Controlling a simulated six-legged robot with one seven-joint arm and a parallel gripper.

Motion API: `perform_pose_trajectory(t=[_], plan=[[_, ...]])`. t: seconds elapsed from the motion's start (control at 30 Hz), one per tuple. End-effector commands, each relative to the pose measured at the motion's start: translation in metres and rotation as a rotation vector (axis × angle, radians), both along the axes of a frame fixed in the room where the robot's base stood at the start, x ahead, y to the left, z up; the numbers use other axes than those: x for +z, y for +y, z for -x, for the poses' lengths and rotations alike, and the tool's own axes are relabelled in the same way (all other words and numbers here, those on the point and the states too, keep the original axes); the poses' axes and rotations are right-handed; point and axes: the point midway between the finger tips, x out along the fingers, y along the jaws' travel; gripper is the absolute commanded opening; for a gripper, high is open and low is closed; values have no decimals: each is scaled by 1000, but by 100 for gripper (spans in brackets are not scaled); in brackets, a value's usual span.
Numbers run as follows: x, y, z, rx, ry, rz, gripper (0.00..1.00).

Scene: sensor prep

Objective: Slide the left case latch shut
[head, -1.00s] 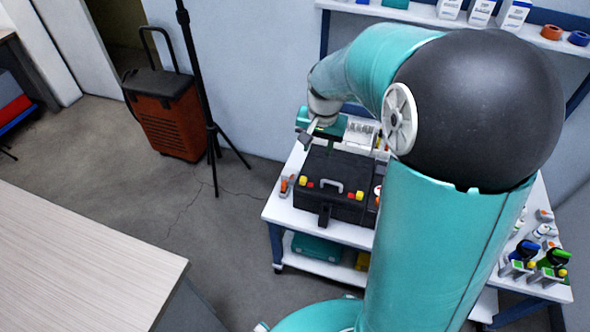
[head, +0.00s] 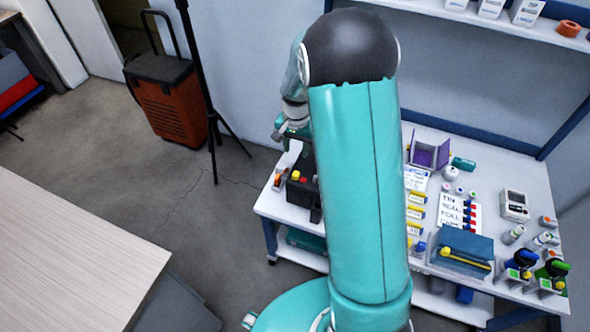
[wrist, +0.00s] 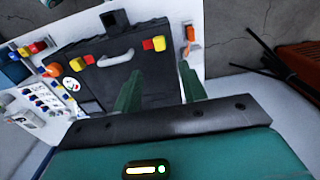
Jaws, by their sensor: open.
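The black case (head: 306,192) stands on the white table in the head view, its right part hidden behind my arm. Its left latch (head: 299,176), with yellow and red pieces, shows there at the case's left. In the wrist view the case (wrist: 115,75) shows a grey handle (wrist: 116,59) between two latches. The left latch (wrist: 153,43) appears right of the handle, and the other latch (wrist: 82,62) left of it. My gripper (wrist: 159,78) is open and empty, its fingers apart before the case, with the left latch beyond the gap. The gripper (head: 279,131) is above the case's far left side.
An orange-handled item (head: 280,180) lies just left of the case. A purple open box (head: 428,152), a blue box (head: 463,250) and several small bottles occupy the table's right part. A black tripod (head: 212,120) and an orange wheeled case (head: 172,108) stand left of the table.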

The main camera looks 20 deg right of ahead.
Motion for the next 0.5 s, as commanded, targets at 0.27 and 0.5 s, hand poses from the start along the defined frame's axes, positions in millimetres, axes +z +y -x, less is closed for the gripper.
perform_pose_trajectory(t=[0.27, 0.5], plan=[[-57, 0, 2, 0, 5, -1, 42], [-99, -1, 0, 3, 3, 0, 42]])
